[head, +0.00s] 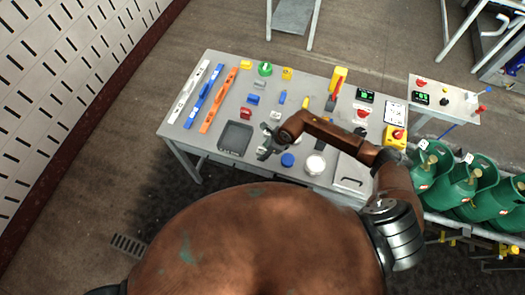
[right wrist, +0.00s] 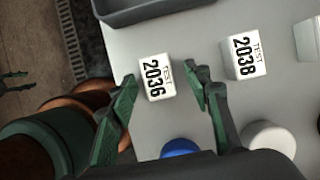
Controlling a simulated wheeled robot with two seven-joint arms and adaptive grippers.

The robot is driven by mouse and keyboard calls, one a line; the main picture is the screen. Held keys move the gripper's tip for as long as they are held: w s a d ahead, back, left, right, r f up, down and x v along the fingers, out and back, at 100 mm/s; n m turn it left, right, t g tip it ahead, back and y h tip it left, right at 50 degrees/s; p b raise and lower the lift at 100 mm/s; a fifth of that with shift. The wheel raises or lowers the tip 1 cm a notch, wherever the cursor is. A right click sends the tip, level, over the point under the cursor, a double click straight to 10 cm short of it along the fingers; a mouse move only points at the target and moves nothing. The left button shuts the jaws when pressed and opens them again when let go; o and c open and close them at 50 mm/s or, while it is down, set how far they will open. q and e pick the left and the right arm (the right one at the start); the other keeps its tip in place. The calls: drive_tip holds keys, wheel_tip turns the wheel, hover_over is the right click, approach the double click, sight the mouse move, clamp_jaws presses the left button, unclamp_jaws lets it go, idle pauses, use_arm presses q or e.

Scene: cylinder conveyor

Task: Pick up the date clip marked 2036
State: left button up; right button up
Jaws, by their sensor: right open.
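The white date clip marked 2036 (right wrist: 156,78) lies on the grey table in the right wrist view, with its black print turned sideways. My right gripper (right wrist: 160,88) is open and empty, with one finger to each side of this clip in the picture; I cannot tell its height above the table. A second white clip, marked 2038 (right wrist: 243,57), lies to the right of it. In the head view my right gripper (head: 266,151) is over the table's front part and hides the 2036 clip.
A dark grey tray (head: 235,138) lies left of my right gripper. A blue round cap (head: 288,160) and a white round lid (head: 315,165) are near the table's front edge. Levels, blocks and tools cover the table (head: 200,146). Green gas cylinders (head: 455,187) stand at the right.

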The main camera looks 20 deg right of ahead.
drive_tip(key=shift+a+f, duration=0.1)
drive_tip(key=shift+f, duration=0.1)
drive_tip(key=shift+c, duration=0.5)
drive_tip(key=c, duration=0.9)
drive_tip(key=shift+r, duration=0.15)
